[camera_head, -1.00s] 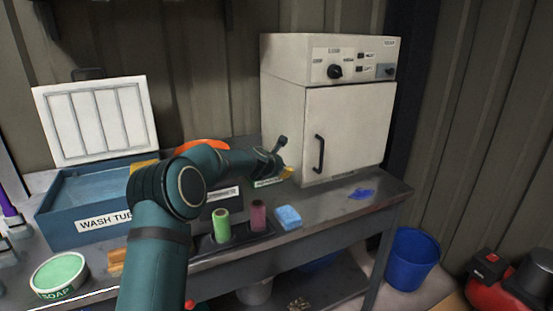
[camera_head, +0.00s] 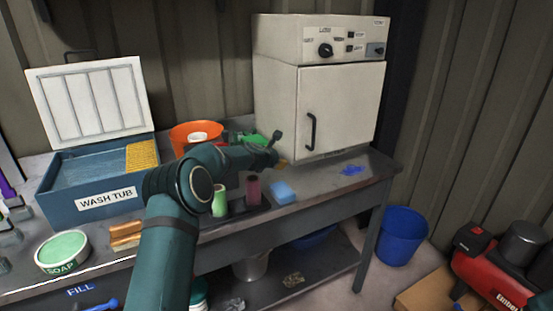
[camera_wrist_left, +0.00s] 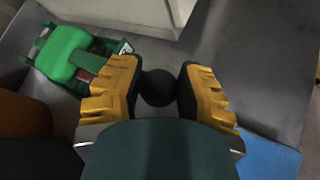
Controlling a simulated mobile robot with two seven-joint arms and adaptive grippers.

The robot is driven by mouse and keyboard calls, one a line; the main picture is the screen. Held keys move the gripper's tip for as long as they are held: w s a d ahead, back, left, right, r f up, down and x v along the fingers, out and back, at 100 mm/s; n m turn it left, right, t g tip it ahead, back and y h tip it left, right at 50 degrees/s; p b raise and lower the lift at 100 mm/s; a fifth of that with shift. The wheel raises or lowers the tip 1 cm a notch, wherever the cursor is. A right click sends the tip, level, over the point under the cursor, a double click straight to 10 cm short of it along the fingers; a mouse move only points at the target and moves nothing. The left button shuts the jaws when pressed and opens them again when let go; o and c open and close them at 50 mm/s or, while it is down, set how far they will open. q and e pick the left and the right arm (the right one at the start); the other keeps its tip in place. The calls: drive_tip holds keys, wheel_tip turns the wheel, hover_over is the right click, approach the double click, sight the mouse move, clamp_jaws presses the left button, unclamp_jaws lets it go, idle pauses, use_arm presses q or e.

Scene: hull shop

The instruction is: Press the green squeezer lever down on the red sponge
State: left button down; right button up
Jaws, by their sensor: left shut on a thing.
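The green squeezer (camera_wrist_left: 72,55) stands on the bench in the left wrist view, left of my fingers. A small dark red patch of the red sponge (camera_wrist_left: 84,75) shows at the squeezer's near side; the rest is hidden. My left gripper (camera_wrist_left: 158,88) is shut on a round black knob (camera_wrist_left: 158,87), between its yellow fingers. In the head view the left gripper (camera_head: 281,162) is small and partly hidden. I cannot tell how far down the lever is. My right gripper is not in view.
An orange bucket (camera_head: 183,137) is left of the squeezer. The white oven (camera_head: 335,105) stands close behind. A blue sponge (camera_head: 284,193), red roll (camera_head: 254,190) and green roll (camera_head: 219,201) are near the front edge. The wash tub (camera_head: 62,205) is at left.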

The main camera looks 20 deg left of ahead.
use_arm(q)
drive_tip(key=c, duration=0.6)
unclamp_jaws()
drive_tip(key=shift+w+f, duration=0.1)
drive_tip(key=d+v, duration=0.1)
drive_tip(key=v, duration=1.1)
drive_tip(key=shift+a, duration=0.5)
